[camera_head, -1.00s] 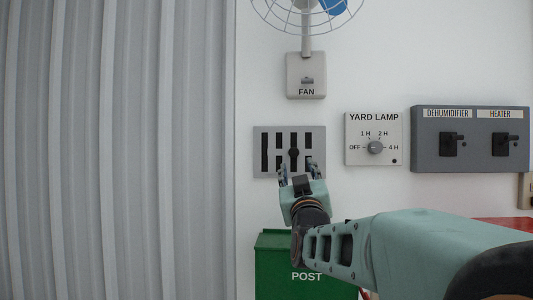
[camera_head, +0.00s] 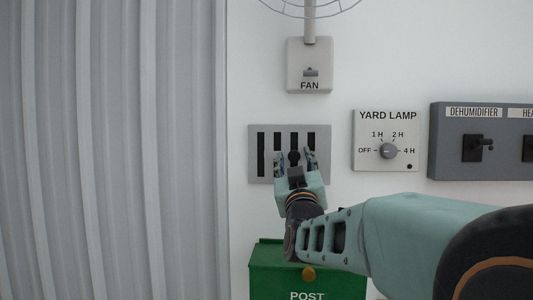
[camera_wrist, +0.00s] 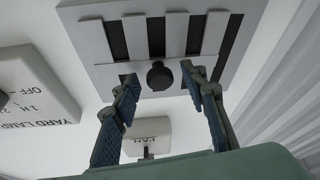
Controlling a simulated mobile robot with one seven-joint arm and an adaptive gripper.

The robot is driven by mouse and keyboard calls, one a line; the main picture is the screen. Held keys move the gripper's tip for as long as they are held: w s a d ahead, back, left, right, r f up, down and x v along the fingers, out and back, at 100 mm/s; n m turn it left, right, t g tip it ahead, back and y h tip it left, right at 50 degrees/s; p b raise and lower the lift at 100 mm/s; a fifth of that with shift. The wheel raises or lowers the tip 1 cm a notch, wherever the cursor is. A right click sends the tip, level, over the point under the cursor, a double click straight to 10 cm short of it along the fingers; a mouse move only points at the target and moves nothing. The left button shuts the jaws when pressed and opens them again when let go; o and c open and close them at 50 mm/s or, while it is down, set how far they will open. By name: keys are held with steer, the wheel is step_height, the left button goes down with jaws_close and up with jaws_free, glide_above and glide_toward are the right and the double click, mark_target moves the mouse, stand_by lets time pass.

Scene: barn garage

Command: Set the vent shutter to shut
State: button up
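The vent shutter is a grey wall plate (camera_head: 253,153) with several dark upright slots and a round black knob (camera_head: 294,157) at about mid height. It carries no readable label, and its lower part is partly hidden by my gripper. My gripper (camera_head: 295,162) is in front of the plate with its fingers open. In the wrist view, which is upside down, the plate (camera_wrist: 88,42) is at the top. The knob (camera_wrist: 159,75) lies between the two spread fingertips of my gripper (camera_wrist: 160,77), with a gap on each side.
A fan switch box (camera_head: 309,65) is above the plate. The yard lamp dial (camera_head: 387,140) and the dehumidifier and heater panel (camera_head: 465,172) are to the right. A green post box (camera_head: 270,262) is below. A corrugated grey wall (camera_head: 110,150) is on the left.

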steer(key=shift+s, duration=0.1)
jaws_close()
stand_by(0.3)
steer(key=shift+a, duration=0.15)
steer(key=shift+w+a+b, duration=0.2)
steer(key=shift+a+b, duration=0.7)
steer(key=shift+a, duration=0.25)
steer(key=shift+r, duration=0.15)
jaws_free()
steer(key=shift+w+a, duration=0.1)
steer(key=shift+a, duration=0.05)
